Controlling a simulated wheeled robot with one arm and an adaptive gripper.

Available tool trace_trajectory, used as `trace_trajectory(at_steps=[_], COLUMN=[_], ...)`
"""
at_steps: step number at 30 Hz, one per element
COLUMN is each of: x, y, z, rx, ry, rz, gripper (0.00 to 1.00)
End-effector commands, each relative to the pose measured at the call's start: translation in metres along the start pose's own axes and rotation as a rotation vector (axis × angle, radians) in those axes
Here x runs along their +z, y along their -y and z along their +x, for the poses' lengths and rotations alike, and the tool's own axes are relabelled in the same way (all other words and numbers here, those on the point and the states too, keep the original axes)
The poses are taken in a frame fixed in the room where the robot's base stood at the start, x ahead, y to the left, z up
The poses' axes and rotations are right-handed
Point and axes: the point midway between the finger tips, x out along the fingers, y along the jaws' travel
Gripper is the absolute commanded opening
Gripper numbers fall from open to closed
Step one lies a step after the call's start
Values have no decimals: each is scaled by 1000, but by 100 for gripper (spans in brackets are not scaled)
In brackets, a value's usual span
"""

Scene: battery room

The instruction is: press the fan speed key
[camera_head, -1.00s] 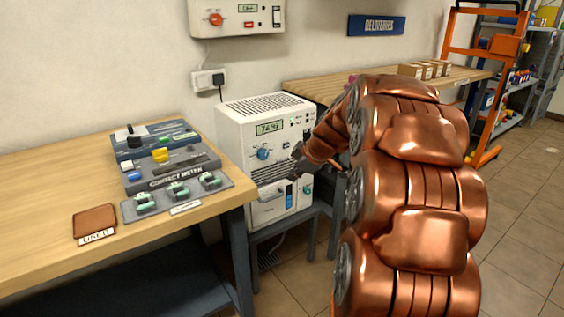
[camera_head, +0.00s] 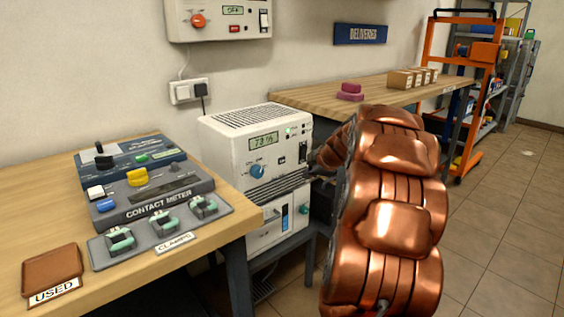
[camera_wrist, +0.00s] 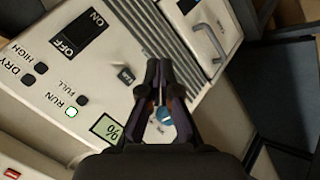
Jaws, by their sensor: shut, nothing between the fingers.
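The white dehumidifier-like unit (camera_head: 222,143) stands right of the bench, with a lit display (camera_head: 264,141) and a blue knob (camera_head: 257,171). In the wrist view its panel (camera_wrist: 128,40) fills the upper left. A small dark key (camera_wrist: 125,74) there bears a label that seems to read FAN. My gripper (camera_wrist: 158,64) is shut and empty, its fingertips just right of that key in the picture. Whether they touch the panel I cannot tell. The blue knob (camera_wrist: 164,115) shows between the fingers.
An ON/OFF switch (camera_wrist: 80,33), a green RUN light (camera_wrist: 71,112) and the display (camera_wrist: 106,127) lie near the key. The left bench (camera_head: 50,190) holds a contact meter (camera_head: 150,200) and clamps. A rear bench (camera_head: 330,105) and orange trolley (camera_head: 478,75) stand behind.

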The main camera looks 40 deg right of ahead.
Motion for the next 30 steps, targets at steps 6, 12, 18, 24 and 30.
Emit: trace_trajectory(at_steps=[6,12,18,24,30], x=[-9,-20,-31,-38,-42], y=[-10,-22,-33,-40,-44], z=[7,23,38,54,59], rx=[-3,-4,-3,0,1], ry=[0,2,2,2,2], rz=[1,3,2,1,2], gripper=[0,0,0,0,0])
